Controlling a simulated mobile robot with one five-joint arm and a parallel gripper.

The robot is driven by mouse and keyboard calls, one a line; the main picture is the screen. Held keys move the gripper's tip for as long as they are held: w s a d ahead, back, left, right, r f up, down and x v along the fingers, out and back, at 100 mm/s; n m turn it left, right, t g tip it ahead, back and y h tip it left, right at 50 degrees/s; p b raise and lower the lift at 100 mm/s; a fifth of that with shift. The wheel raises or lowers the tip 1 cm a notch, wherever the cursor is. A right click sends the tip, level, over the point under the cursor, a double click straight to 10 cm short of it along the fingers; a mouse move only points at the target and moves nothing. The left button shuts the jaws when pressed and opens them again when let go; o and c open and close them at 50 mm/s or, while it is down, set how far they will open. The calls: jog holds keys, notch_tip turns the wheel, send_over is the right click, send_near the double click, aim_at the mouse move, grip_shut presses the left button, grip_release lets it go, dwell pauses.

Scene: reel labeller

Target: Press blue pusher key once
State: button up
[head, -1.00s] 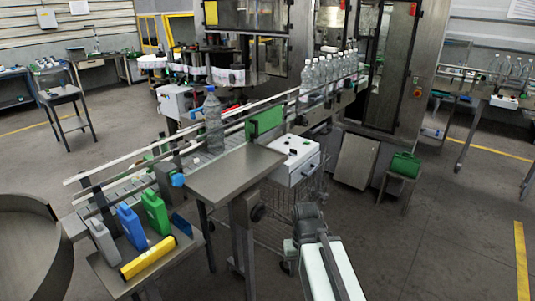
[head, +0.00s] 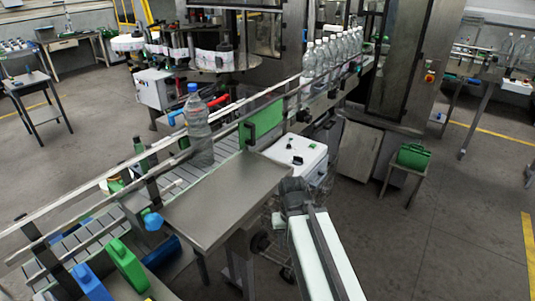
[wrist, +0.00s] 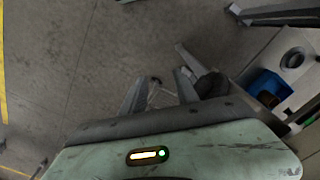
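A white control box (head: 297,157) stands beside the conveyor, with small dark knobs and a green button on top. No clearly blue key can be made out on it. A blue knob (head: 153,221) sits on the conveyor's side, left of the metal plate. My arm comes up from the bottom of the head view; its dark end (head: 293,192) appears just below the control box in the picture, and its fingers are not clear there. In the wrist view my gripper (wrist: 160,88) shows two grey fingers apart with nothing held between them.
A metal plate (head: 222,200) lies in front of the conveyor, left of my arm. A water bottle (head: 198,128) stands on the conveyor near a green block (head: 262,124). Green (head: 126,266) and blue (head: 90,283) jugs stand lower left.

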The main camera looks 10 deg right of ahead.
jog(key=shift+o, duration=0.6)
jog(key=shift+s+r, duration=0.15)
jog(key=o, duration=0.6)
jog(key=shift+c, duration=0.2)
grip_shut()
